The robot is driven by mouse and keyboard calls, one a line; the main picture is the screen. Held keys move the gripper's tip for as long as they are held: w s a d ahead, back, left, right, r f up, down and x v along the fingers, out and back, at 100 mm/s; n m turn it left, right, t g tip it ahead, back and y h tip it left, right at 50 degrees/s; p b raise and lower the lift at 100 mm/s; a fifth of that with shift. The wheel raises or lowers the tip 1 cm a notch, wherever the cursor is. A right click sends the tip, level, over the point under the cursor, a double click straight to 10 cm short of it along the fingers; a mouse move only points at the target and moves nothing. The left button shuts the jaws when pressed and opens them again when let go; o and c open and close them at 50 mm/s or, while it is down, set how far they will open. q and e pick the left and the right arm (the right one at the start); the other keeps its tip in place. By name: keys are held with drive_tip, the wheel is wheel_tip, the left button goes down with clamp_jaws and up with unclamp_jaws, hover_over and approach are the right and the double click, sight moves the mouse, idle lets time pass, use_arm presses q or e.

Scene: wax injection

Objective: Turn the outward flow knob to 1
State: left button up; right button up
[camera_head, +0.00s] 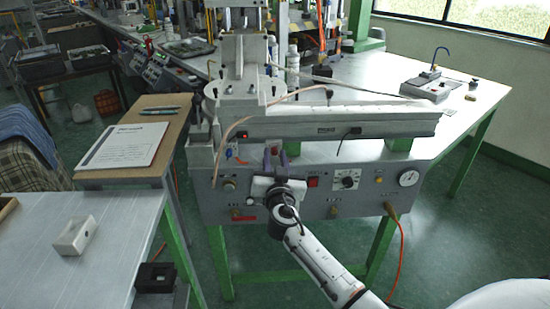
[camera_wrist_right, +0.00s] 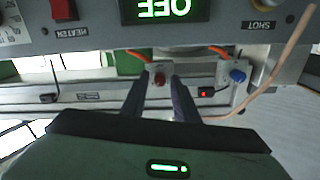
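The grey control panel (camera_head: 325,200) of the wax machine faces me. I cannot read which is the outward flow knob. My right gripper (camera_head: 276,158) is in front of the panel, left of the red switch (camera_head: 312,182). Its fingers are apart, with nothing visibly held; they also show apart in the wrist view (camera_wrist_right: 160,98). A small red knob (camera_wrist_right: 160,78) appears beyond them. My left gripper is out of view.
A pressure gauge (camera_head: 408,178) is at the panel's right. An orange hose (camera_head: 398,245) hangs below.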

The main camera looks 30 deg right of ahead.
clamp_jaws()
